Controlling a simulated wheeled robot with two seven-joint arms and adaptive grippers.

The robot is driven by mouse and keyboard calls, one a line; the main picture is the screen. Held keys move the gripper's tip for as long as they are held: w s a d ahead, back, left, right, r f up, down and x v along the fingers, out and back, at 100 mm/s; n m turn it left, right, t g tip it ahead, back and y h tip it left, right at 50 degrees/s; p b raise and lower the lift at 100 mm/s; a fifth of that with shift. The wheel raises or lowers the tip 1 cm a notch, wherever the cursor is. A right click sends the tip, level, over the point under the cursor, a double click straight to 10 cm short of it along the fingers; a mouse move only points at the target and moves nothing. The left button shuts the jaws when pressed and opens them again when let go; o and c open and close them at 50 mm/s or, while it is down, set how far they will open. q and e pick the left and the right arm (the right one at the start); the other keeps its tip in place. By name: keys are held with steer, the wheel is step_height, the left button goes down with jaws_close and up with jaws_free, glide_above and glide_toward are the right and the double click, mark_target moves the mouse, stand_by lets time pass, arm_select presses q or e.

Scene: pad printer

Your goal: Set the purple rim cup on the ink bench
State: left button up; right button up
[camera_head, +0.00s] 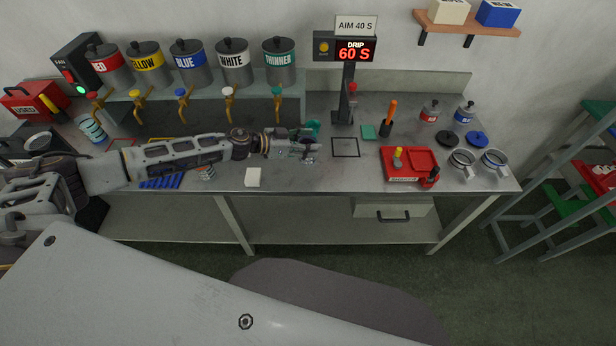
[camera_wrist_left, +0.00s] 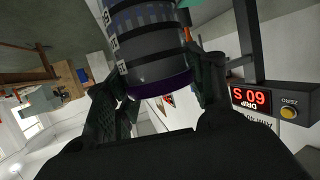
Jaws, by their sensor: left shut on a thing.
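The purple rim cup (camera_wrist_left: 150,45) is a dark grey, banded cylinder with a purple ring, in the left wrist view. My left gripper (camera_wrist_left: 160,88) is shut on it, with a finger on each side. In the head view the left gripper (camera_head: 298,146) is over the middle of the ink bench (camera_head: 310,180), a grey metal table, left of a black square outline (camera_head: 345,147). The cup is hard to make out there, and I cannot tell whether it touches the bench. My right gripper is not in view.
Labelled ink cans (camera_head: 187,64) with taps stand on a rear shelf. A drip display (camera_head: 355,50) reads 60 S on a post behind the outline. A red tray (camera_head: 410,164) and two metal cups (camera_head: 461,163) are at the right. A white block (camera_head: 253,177) lies near the front edge.

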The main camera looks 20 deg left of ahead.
mark_target(307, 160)
arm_select(q)
steer(key=shift+w+a+n+t, duration=0.25)
steer(key=shift+n+t, duration=0.05)
steer(key=shift+y, duration=0.3)
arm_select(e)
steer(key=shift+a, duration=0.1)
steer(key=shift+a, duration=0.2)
arm_select(q)
steer(key=shift+f+b, duration=1)
steer(key=shift+f, duration=1.85)
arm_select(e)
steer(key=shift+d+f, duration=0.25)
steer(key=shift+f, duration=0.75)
arm_select(q)
steer(key=shift+f+b, duration=0.55)
steer(key=shift+f, duration=1.55)
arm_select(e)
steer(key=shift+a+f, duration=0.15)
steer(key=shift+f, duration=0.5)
arm_select(q)
steer(key=shift+f, duration=0.1)
